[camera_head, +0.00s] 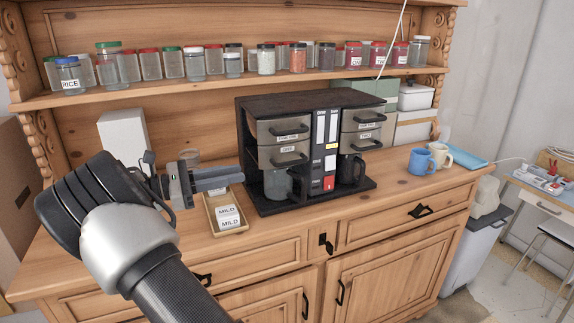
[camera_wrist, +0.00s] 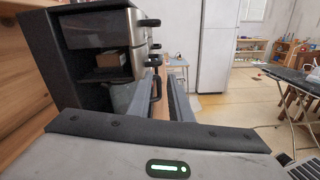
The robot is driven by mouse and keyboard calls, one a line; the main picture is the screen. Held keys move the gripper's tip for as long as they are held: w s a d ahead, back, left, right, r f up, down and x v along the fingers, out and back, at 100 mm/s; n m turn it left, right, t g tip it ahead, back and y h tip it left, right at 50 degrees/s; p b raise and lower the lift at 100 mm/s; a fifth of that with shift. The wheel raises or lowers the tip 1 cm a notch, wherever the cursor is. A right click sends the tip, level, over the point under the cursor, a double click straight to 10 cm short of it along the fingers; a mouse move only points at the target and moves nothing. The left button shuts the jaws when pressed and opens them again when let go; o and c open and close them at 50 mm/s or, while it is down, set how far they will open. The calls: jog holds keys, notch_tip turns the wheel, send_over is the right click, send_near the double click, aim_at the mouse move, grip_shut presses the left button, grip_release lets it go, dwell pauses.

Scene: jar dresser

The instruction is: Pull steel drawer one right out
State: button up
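A black organizer (camera_head: 300,101) stands on the wooden dresser, with steel drawers stacked two high on each side. The upper left steel drawer (camera_head: 270,130) and lower left steel drawer (camera_head: 276,153) have dark handles and small labels; I cannot read clearly which is drawer one. The right pair (camera_head: 352,125) appears closed. My gripper (camera_head: 238,175) is left of the organizer, low, its fingers pointing right toward its front. In the wrist view its two fingers (camera_wrist: 160,90) are apart with nothing held between them. Steel fronts with dark handles (camera_wrist: 138,60) show at upper left there.
A grey mug (camera_head: 278,183) stands below the left drawers. A tray (camera_head: 210,222) with MILD boxes lies under my gripper. Blue and cream mugs (camera_head: 421,162) stand at right. Jars line the shelf above.

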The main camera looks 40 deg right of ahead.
aim_at(294, 162)
jog(key=p+x, duration=0.1)
jog(key=x, duration=1.6)
jog(key=shift+s+d+p, duration=0.15)
jog(key=shift+p, duration=0.15)
jog(key=shift+c, duration=0.2)
grip_shut()
